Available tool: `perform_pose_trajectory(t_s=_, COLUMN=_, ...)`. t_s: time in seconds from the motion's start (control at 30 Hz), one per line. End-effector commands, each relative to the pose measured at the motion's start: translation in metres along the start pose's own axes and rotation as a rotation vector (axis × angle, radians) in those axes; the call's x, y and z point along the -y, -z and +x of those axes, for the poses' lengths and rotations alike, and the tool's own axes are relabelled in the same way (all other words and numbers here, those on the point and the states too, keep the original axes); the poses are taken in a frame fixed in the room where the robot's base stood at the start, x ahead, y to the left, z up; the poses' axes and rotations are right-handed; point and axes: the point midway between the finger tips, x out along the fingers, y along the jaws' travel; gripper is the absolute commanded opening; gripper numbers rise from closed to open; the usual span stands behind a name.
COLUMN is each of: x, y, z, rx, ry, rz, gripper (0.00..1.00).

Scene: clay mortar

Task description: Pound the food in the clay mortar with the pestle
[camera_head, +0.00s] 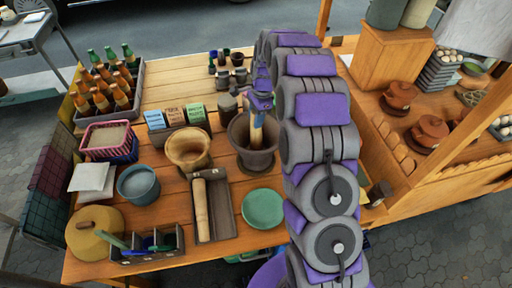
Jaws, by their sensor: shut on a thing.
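The clay mortar (256,160) is a dark brown bowl near the middle of the wooden table. My gripper (259,106) is above it, pointing down, shut on the light wooden pestle (257,128). The pestle stands roughly upright with its lower end inside the mortar. Its tip and any food in the mortar are hidden by the mortar wall and the gripper.
A second, lighter bowl (188,151) stands left of the mortar. In front are a tray (224,226) with a wooden roller and a green plate (263,208). A bottle crate (137,98) is at the back left. My arm covers the table's right side.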

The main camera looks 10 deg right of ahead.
Motion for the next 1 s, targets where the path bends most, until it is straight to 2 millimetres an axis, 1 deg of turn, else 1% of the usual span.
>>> perform_pose_trajectory(t_s=0.03, x=-0.001, y=0.001, z=0.004, rx=0.001, ry=-0.002, rz=0.001, gripper=0.00)
perform_pose_trajectory(t_s=0.47, x=0.000, y=0.000, z=0.002, rx=0.000, ry=0.000, rz=0.000, gripper=0.00)
perform_pose_trajectory(t_s=0.57, x=0.000, y=-0.001, z=-0.007, rx=0.000, ry=0.002, rz=0.000, gripper=0.00)
perform_pose_trajectory(t_s=0.8, x=0.000, y=-0.008, z=-0.046, rx=0.000, ry=0.002, rz=0.000, gripper=0.00)
perform_pose_trajectory(t_s=0.9, x=-0.001, y=-0.009, z=-0.052, rx=0.001, ry=0.000, rz=0.000, gripper=0.00)
perform_pose_trajectory(t_s=1.0, x=-0.001, y=-0.009, z=-0.051, rx=0.001, ry=-0.002, rz=0.000, gripper=0.00)
